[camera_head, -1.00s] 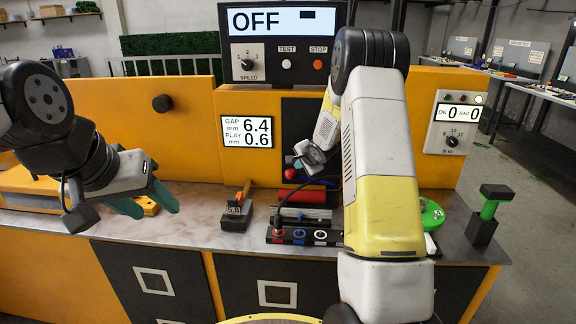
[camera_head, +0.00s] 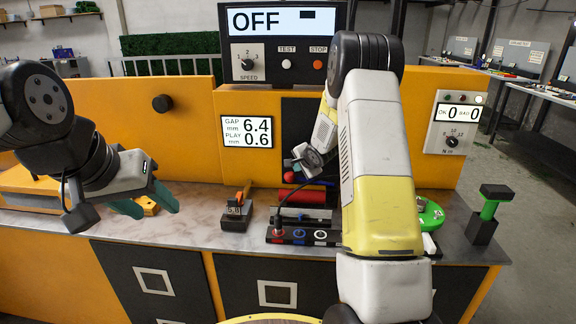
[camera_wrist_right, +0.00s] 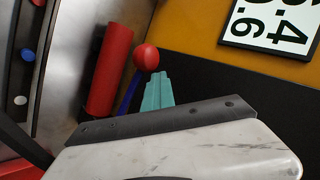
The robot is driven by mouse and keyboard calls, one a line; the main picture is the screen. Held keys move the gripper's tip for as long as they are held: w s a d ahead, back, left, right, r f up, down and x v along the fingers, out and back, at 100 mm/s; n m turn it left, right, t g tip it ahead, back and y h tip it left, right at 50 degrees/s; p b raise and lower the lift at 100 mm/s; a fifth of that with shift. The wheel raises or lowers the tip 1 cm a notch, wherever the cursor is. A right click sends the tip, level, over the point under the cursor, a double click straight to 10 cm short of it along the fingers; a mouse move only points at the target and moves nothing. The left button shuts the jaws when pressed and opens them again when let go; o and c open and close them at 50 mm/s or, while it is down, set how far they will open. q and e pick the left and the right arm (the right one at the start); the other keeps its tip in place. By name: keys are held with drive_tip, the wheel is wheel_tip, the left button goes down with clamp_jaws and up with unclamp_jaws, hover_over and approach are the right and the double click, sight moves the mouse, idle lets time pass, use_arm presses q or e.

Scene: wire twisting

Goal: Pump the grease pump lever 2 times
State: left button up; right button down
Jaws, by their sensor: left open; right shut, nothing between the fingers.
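The grease pump has a red cylinder (camera_head: 301,197) on the worktop at the back, below the dark panel; it also shows in the right wrist view (camera_wrist_right: 110,72). Its lever is a blue rod (camera_wrist_right: 129,92) with a red ball knob (camera_wrist_right: 146,57). In the head view the knob (camera_head: 289,177) shows just above the cylinder, and part of the lever is hidden by my right arm. My right gripper (camera_wrist_right: 157,76) is shut and empty, its teal fingers close beside the rod, just below the knob; I cannot tell whether they touch. My left gripper (camera_head: 148,203) is open and empty over the left worktop.
A strip of coloured buttons (camera_head: 300,235) lies in front of the pump. A small dark block with an orange part (camera_head: 237,212) stands to its left. The upright orange panel (camera_head: 180,130) bounds the back.

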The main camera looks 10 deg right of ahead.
drive_tip(key=shift+d, duration=0.15)
idle(0.7)
drive_tip(key=shift+s+d+r, duration=0.1)
drive_tip(key=shift+d+r, duration=0.1)
drive_tip(key=shift+r, duration=0.45)
drive_tip(key=shift+s+d+r, duration=0.1)
drive_tip(key=shift+d+r, duration=0.1)
drive_tip(key=shift+r, duration=0.5)
drive_tip(key=shift+d+r, duration=0.2)
drive_tip(key=shift+r, duration=0.45)
drive_tip(key=r, duration=0.1)
drive_tip(key=d+r, duration=0.1)
drive_tip(key=r, duration=0.2)
drive_tip(key=shift+s+d+r, duration=0.25)
drive_tip(key=shift+d+r, duration=0.1)
drive_tip(key=shift+r, duration=0.05)
